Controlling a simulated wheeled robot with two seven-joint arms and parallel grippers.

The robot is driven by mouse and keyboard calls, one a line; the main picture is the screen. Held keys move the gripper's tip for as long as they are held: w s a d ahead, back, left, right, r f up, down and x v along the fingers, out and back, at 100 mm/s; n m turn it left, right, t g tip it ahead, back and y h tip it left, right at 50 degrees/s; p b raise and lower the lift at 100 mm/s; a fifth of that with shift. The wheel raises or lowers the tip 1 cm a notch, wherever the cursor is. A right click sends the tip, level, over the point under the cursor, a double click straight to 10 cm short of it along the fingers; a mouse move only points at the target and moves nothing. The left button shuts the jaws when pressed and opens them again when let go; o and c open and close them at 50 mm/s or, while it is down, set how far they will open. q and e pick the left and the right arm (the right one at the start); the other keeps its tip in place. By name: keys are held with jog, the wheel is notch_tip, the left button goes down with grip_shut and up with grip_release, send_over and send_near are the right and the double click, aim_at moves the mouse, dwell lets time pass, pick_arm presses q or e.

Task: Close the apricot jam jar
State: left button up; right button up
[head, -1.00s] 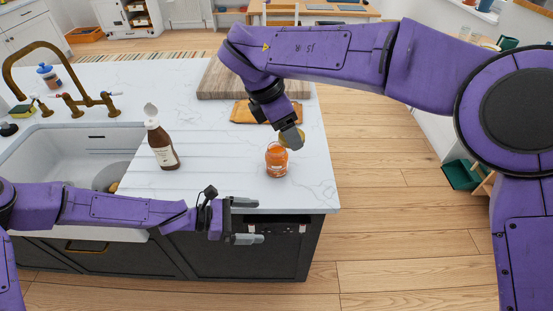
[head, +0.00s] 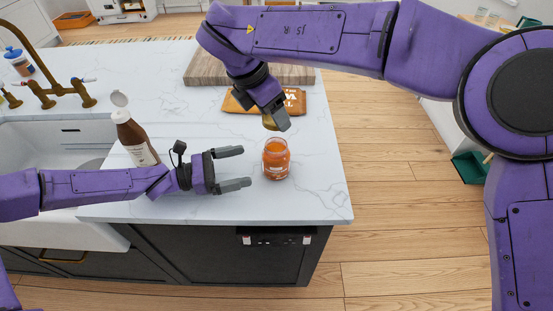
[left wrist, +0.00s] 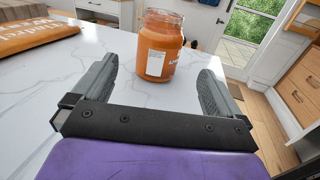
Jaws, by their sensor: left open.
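The apricot jam jar (head: 276,160) is a glass jar of orange jam, upright near the island's front right corner. No lid is on its mouth. My left gripper (head: 233,169) is open and empty, just left of the jar, fingers pointing at it. In the left wrist view the jar (left wrist: 160,45) stands ahead, between the lines of the two fingers and a little beyond their tips. My right gripper (head: 279,115) is above and behind the jar, shut on a gold lid (head: 269,123), which its fingers partly hide.
A brown bottle (head: 136,140) stands behind my left forearm, with a sink (head: 45,150) further left. An orange packet (head: 295,100) and a wooden board (head: 205,70) lie behind the jar. The counter right of the jar is clear up to its edge.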

aim_at(282, 157)
dwell(0.3)
pick_arm(q)
jog(key=shift+d, duration=0.1)
jog(key=x, duration=1.1)
jog(key=shift+w+d, duration=0.2)
jog(key=shift+d, duration=0.2)
jog(key=c, duration=1.4)
pick_arm(e)
jog(key=shift+f, duration=2.5)
jog(key=shift+f, duration=0.9)
